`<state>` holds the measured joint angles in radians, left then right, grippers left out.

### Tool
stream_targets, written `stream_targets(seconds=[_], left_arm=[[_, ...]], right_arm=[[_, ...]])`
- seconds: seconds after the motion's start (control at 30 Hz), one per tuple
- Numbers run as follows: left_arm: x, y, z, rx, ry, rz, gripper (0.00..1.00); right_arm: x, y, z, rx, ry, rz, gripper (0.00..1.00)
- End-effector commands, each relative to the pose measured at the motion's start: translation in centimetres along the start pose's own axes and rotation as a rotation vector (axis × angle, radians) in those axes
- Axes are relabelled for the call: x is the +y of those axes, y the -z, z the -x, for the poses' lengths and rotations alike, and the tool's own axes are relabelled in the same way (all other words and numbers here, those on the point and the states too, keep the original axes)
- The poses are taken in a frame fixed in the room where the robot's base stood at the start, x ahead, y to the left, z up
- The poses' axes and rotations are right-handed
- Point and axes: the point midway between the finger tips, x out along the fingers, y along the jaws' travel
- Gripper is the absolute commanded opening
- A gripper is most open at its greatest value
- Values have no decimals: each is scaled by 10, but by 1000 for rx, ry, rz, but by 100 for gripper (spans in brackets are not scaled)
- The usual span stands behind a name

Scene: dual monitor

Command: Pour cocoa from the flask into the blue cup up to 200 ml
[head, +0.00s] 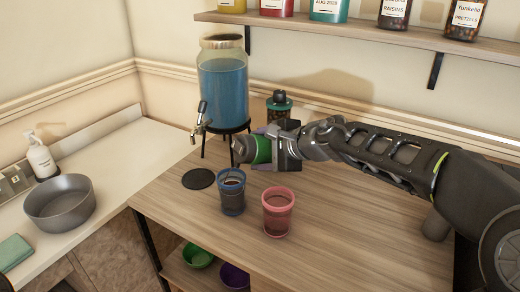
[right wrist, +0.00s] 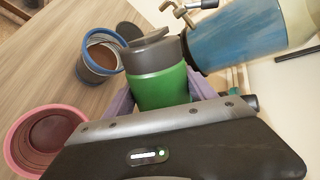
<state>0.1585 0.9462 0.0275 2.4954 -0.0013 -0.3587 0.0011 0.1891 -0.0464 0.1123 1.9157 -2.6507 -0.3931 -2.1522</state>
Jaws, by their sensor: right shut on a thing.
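The green flask (head: 261,149) with a dark grey top is tilted onto its side, its spout end pointing left above the blue cup (head: 231,199). My right gripper (head: 274,148) is shut around the flask's body. The right wrist view also shows the green flask (right wrist: 158,88) between the purple finger pads and the blue cup (right wrist: 98,68) just left of its top. Brown liquid shows inside the blue cup; its exact level against any mark cannot be read. My left gripper is not in view.
A pink cup (head: 278,214) stands right of the blue cup. A dispenser of blue liquid (head: 222,85) on a black stand is behind, with a dark coaster (head: 198,179) before it. A dark jar (head: 279,105) stands behind the gripper. The table's right front is clear.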

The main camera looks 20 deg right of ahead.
Motion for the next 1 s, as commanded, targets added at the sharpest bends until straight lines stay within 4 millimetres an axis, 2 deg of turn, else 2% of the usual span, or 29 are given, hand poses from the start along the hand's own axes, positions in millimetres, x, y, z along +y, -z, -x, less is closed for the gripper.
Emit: stream_targets(seconds=[1.0], left_arm=[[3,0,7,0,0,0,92]], right_arm=[[-2,-2,1,11,3,18,0]])
